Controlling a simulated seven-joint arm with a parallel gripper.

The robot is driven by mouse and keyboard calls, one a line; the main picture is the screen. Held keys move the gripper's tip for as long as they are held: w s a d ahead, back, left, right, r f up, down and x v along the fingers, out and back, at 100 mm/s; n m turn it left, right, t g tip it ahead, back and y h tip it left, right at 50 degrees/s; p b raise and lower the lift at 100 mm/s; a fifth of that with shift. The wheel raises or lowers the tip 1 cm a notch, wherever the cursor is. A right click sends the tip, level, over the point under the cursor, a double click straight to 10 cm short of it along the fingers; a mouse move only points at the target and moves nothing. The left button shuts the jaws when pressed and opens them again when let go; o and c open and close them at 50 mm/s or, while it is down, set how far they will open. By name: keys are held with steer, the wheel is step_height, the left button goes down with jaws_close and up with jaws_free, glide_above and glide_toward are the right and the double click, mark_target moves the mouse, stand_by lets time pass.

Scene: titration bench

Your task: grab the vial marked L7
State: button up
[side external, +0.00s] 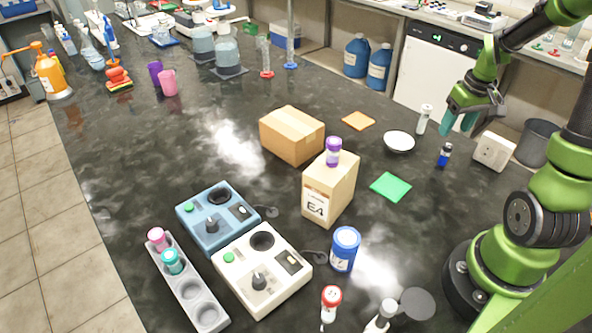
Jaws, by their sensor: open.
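No label reading L7 can be made out in the side external view. Small vials stand in several places: a purple-capped vial (333,152) on the E4 box, a white-capped vial (424,119) and a blue vial (444,154) at the right, and a red-capped vial (330,304) at the front. A pink-capped vial (158,239) and a teal-capped vial (172,262) sit in the rack. A blue-lidded jar (344,250) has a label too small to read surely. My gripper (459,123) is open and empty, above the bench near the white-capped and blue vials.
The tan E4 box (322,205) and a cardboard box (292,140) stand mid-bench. Blue (215,228) and white (285,285) devices lie beside the grey rack (190,291). A white dish (399,141), a green pad (391,187) and a white block (492,151) lie at right. The bench's left-centre is clear.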

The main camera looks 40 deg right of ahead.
mark_target(449, 146)
steer(key=f, duration=0.4)
steer(key=shift+w+d+f, duration=0.15)
steer(key=shift+w+f, duration=0.2)
steer(key=shift+f, duration=0.05)
steer(key=shift+d+f, duration=0.2)
steer(key=shift+f, duration=1.15)
steer(key=shift+d+f, duration=0.15)
steer(key=shift+f, duration=1.15)
jaws_close()
